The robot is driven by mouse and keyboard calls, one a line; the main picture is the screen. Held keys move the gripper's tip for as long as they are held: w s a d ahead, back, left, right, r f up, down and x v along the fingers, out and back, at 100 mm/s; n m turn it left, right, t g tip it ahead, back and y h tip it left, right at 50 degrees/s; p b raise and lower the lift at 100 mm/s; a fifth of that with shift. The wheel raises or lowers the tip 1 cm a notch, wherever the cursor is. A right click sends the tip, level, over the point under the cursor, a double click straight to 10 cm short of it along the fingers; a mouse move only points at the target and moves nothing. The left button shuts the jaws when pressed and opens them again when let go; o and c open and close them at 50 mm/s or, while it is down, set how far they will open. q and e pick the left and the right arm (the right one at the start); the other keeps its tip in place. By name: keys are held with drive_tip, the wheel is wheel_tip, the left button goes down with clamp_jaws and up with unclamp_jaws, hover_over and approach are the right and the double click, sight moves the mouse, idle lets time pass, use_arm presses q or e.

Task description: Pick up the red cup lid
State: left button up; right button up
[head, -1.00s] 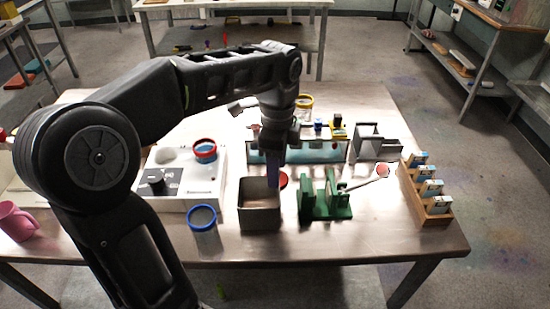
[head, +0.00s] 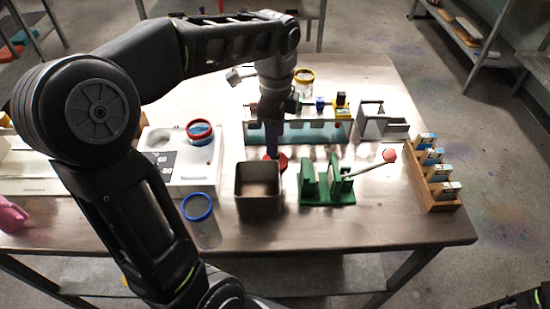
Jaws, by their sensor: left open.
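The red cup lid (head: 282,161) is a small red disc on the table just behind the grey square bin, whose rim hides part of it. My left gripper (head: 272,152) points straight down with its fingers right at the lid, overlapping it in the view. It is open; I cannot tell whether the fingers touch the lid. My right gripper does not show.
The grey bin (head: 258,200) stands directly in front. A green press (head: 326,190) with a red-tipped lever is to the right. A glass-like rack (head: 320,132) is behind. A red-rimmed cup (head: 200,138) and blue-rimmed cup (head: 204,230) stand left.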

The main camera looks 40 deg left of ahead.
use_arm(q)
drive_tip(key=shift+f, duration=0.3)
drive_tip(key=shift+w+a+f+p, duration=0.15)
drive_tip(key=shift+f+p, duration=0.25)
drive_tip(key=shift+f, duration=2.2)
clamp_jaws()
